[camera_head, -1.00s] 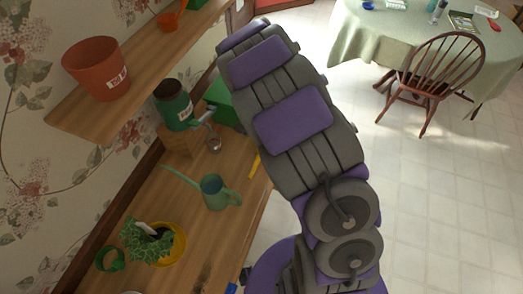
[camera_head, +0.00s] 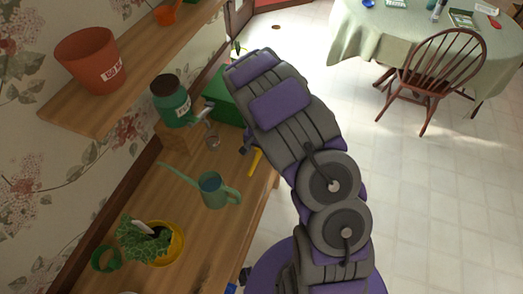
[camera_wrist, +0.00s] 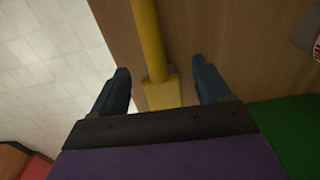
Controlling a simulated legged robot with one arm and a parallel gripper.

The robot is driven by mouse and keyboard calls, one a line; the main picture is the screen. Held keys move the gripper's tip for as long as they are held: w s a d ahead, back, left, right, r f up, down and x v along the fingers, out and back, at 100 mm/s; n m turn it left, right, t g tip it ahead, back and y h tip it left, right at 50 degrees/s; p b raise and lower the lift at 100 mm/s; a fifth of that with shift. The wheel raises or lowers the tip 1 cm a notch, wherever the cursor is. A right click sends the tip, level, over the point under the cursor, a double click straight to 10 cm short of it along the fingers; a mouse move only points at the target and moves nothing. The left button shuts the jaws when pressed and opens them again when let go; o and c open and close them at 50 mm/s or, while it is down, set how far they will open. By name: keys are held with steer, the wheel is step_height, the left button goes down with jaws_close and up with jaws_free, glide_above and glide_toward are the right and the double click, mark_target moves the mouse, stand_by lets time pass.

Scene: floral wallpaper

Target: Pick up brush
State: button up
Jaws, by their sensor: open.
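The yellow brush (camera_wrist: 148,40) shows in the wrist view with its long handle running up from a wider yellow block. It lies at the right edge of the wooden bench; in the head view only a short yellow part (camera_head: 255,161) shows. My gripper (camera_wrist: 160,72) is open, with one dark finger on each side of the brush. The fingers look apart from it, with gaps on both sides. I cannot tell how far above the bench they are. In the head view my arm hides most of the gripper.
The bench (camera_head: 190,235) holds a teal watering can (camera_head: 214,190), a yellow-potted plant (camera_head: 150,243), a green jar (camera_head: 171,102) and a green box (camera_head: 222,98). A shelf (camera_head: 150,70) with a terracotta pot (camera_head: 90,60) is above. Open tiled floor (camera_head: 430,210) lies right.

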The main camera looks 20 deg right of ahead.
step_height(320, 180, down, 2)
steer(key=c, duration=1.2)
